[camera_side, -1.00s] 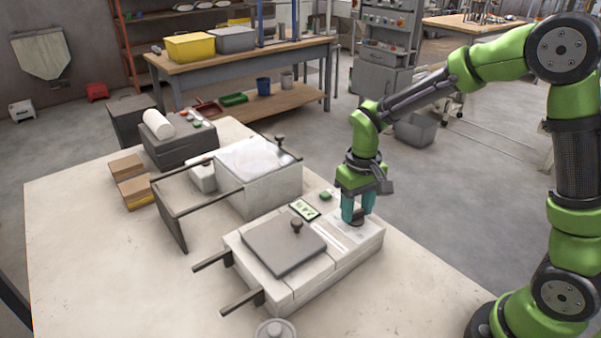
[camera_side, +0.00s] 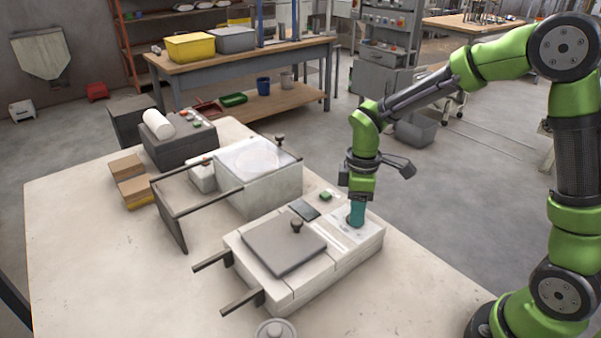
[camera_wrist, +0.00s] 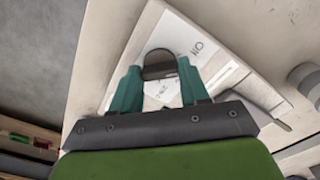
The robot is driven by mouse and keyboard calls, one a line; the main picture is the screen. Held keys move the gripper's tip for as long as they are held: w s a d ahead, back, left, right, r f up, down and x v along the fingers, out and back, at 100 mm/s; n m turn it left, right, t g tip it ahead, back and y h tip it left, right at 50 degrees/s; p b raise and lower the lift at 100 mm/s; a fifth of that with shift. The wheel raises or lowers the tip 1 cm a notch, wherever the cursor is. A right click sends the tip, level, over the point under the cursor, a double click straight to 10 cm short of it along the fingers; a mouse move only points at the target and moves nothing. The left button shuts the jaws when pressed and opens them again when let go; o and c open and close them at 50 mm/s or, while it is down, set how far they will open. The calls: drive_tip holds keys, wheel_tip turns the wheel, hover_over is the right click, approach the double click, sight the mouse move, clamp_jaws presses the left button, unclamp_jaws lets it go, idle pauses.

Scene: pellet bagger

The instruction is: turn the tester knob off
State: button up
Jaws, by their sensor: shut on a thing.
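The tester is the low white box (camera_side: 285,287) at the front of the table, with a grey lid plate (camera_side: 283,243). Its small display (camera_side: 304,209) is dark. My gripper (camera_side: 356,222) is at the far right end of the tester's top and hides the knob in the side view. In the wrist view, the teal fingers of my gripper (camera_wrist: 160,80) are shut on the dark round knob (camera_wrist: 159,63), one on each side. A printed white label lies around the knob, with lettering that is partly readable.
A white box machine (camera_side: 262,190) with dark rails stands behind the tester. A green button (camera_side: 326,195) is near the display. A round metal lid (camera_side: 275,329) is at the table's front edge. The table's left front (camera_side: 110,270) is clear.

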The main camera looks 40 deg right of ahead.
drive_tip(key=shift+n, duration=1.7)
drive_tip(key=o, duration=1.1)
drive_tip(key=shift+c, duration=0.2)
drive_tip(key=shift+r, duration=0.1)
wheel_tip(320, 180, up, 17)
